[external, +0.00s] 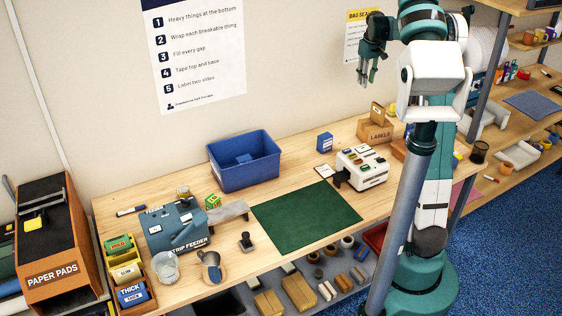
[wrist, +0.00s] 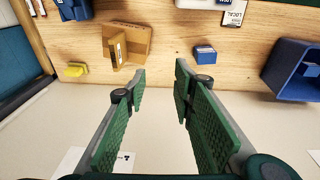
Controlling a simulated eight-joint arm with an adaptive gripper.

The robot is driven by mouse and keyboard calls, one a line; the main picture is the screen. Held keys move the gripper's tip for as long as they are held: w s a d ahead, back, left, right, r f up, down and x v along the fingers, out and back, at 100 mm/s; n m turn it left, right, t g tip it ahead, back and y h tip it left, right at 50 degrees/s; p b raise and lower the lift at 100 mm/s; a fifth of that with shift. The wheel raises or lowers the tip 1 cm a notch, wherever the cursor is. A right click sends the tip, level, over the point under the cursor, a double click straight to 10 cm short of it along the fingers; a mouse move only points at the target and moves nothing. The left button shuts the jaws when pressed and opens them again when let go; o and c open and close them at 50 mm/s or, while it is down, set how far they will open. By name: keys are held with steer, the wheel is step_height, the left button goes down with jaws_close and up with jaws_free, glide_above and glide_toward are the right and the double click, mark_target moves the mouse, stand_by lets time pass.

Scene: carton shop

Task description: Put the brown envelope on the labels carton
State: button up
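The labels carton (external: 375,133) is a small brown box marked LABELS at the back of the bench. It also shows in the wrist view (wrist: 136,38), at upper left. An upright brown panel (external: 377,111) rises from it in the external view; I cannot tell whether it is a flap or an envelope. My gripper (external: 367,78) is high above the back of the bench, well above the carton. In the wrist view my gripper (wrist: 160,71) has its green-padded fingers apart, with nothing between them.
A blue bin (external: 244,163) and a small blue box (external: 325,142) stand left of the carton. A white machine (external: 362,168) stands in front. A green mat (external: 305,217) lies clear. The strip feeder (external: 175,226) is at left, and shelves (external: 520,105) stand at right.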

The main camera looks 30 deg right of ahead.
steer(key=s+a+r+t, duration=0.1)
steer(key=s+a+r, duration=0.2)
steer(key=s+a, duration=0.65)
steer(key=s+a+r+t, duration=0.1)
steer(key=s+a+r, duration=0.35)
steer(key=a, duration=0.85)
steer(key=s+a+f+t, duration=0.1)
steer(key=s+a+f, duration=0.2)
steer(key=s+a, duration=0.2)
steer(key=s+a+f+t, duration=0.1)
steer(key=s+a+f, duration=0.3)
steer(key=s, duration=0.7)
steer(key=s+a+f+t, duration=0.1)
steer(key=s+a+f, duration=0.3)
steer(key=s+a, duration=0.2)
steer(key=shift+s+t+y, duration=0.4)
steer(key=shift+s, duration=0.6)
steer(key=shift+f, duration=0.15)
step_height(320, 180, down, 10)
steer(key=b, duration=0.9)
steer(key=shift+r+b, duration=0.25)
steer(key=shift+b, duration=0.1)
